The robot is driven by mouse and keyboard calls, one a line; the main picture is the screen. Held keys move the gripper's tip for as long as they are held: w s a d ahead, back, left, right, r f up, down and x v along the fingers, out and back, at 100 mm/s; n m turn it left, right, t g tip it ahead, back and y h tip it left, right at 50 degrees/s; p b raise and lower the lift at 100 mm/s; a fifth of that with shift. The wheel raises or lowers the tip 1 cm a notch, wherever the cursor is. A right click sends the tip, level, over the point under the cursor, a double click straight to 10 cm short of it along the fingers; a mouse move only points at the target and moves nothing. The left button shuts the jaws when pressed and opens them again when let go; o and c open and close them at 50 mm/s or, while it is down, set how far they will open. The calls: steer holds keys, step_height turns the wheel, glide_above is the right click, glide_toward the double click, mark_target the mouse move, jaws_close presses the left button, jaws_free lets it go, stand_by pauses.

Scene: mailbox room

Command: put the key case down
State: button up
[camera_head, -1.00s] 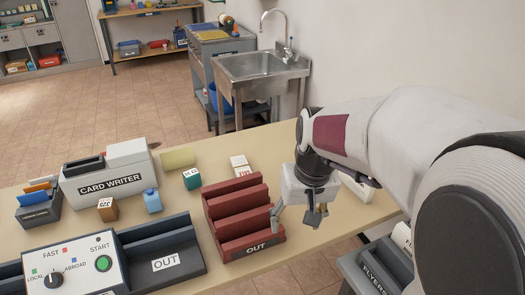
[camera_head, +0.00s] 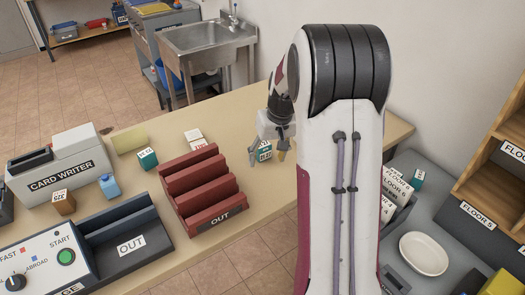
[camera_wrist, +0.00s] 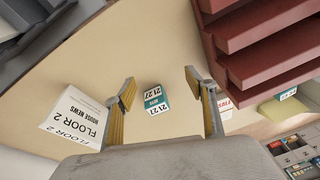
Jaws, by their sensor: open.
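The small teal-and-white case marked 21, which I take for the key case, rests on the tan table (camera_head: 130,190). In the wrist view the case (camera_wrist: 155,99) lies between my gripper's (camera_wrist: 160,88) two spread fingers, touching neither. In the head view my gripper (camera_head: 270,148) is open and points down over the table, behind and right of the red rack, with the case (camera_head: 264,151) partly hidden by its fingers. My arm hides part of the table there.
The red OUT rack (camera_head: 218,217) stands close by; it fills the upper right of the wrist view. A white FLOOR 2 HOUSE NEWS item (camera_wrist: 75,120) is left of my fingers.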

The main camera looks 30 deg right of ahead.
mark_target(264, 146)
steer(key=shift+n+t, duration=0.4)
steer(key=w+d, duration=0.1)
steer(key=w, duration=0.1)
steer(key=w+d+f, duration=0.1)
steer(key=w+d, duration=0.1)
steer(key=shift+w, duration=0.15)
steer(key=shift+n+t+h, duration=0.3)
steer(key=shift+n+t, duration=0.3)
steer(key=shift+n, duration=0.3)
steer(key=w, duration=0.1)
steer(key=w+d+r, duration=0.1)
steer(key=w+r, duration=0.1)
steer(key=shift+w+d+r, duration=0.2)
steer(key=shift+d+r, duration=0.05)
steer(key=shift+d, duration=0.05)
steer(key=shift+f, duration=0.1)
steer(key=shift+x, duration=1.25)
